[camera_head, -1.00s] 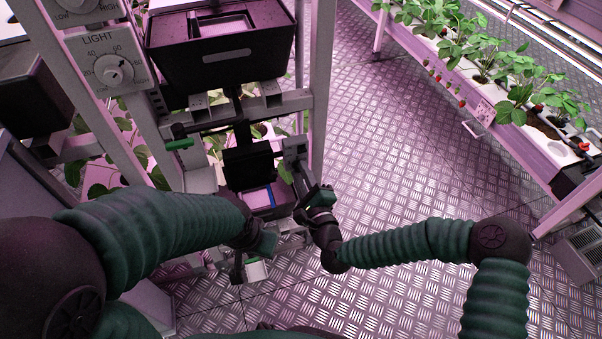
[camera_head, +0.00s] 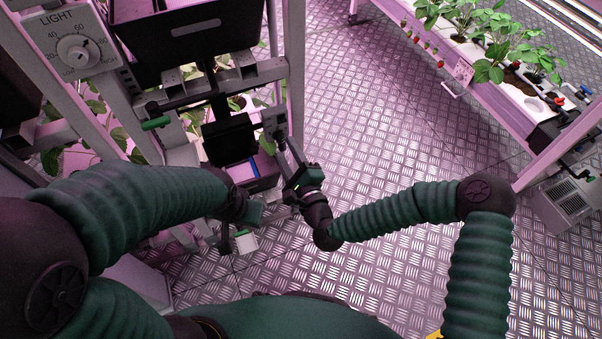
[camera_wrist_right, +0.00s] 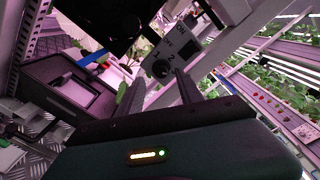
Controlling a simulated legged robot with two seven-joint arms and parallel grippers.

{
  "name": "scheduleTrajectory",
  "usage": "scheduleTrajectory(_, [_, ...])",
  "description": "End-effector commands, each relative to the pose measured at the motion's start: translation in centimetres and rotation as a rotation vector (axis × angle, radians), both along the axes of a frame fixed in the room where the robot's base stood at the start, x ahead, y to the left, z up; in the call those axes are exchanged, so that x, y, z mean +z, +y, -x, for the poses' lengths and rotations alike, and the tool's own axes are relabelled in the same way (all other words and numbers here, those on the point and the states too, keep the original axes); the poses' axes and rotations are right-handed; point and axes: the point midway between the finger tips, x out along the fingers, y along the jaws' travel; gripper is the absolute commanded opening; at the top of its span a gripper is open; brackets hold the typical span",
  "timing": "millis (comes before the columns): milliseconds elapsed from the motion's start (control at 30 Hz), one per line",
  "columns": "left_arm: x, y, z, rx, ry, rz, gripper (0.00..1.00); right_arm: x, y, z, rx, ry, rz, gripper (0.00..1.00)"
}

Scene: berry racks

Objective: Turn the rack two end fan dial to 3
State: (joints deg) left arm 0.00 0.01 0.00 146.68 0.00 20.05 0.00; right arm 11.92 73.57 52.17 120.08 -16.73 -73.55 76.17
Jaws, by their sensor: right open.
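The fan dial's knob (camera_wrist_right: 161,69) is dark and round. It sits on a light plate (camera_wrist_right: 187,51) with black lettering and numbers, of which a 2 is readable. My right gripper (camera_wrist_right: 157,88) is open, with one finger on each side below the knob in the right wrist view. I cannot tell whether they touch it. In the head view the right gripper (camera_head: 288,152) reaches up toward the rack's right post, where the plate is seen nearly edge-on and the dial face is hidden. My left gripper (camera_head: 248,209) is low by the rack, its jaws unclear.
A light dial (camera_head: 77,50) is on the upper left post. A black bin (camera_head: 175,38) stands on the rack above a dark box (camera_head: 228,138). A green-handled lever (camera_head: 156,123) sticks out at the left. Patterned metal floor (camera_head: 375,130) lies open between this rack and the strawberry rack (camera_head: 462,72).

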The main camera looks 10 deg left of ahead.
Motion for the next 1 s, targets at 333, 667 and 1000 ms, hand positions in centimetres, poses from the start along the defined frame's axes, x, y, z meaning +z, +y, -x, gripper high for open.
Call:
scheduleTrajectory(333, [3.0, 0.0, 0.0, 0.000, 0.000, 0.000, 0.36, 0.3, -5.8, 8.3, 0.001, 0.008, 0.002, 0.43])
scheduleTrajectory(667, [3.4, 0.0, 0.0, 0.000, 0.000, 0.000, 0.36, 0.2, -8.0, 11.4, -0.002, 0.002, 0.001, 0.43])
scheduleTrajectory(1000, [3.3, 0.0, 0.0, 0.000, 0.000, 0.000, 0.36, 0.2, -8.0, 11.4, -0.001, 0.002, 0.002, 0.43])
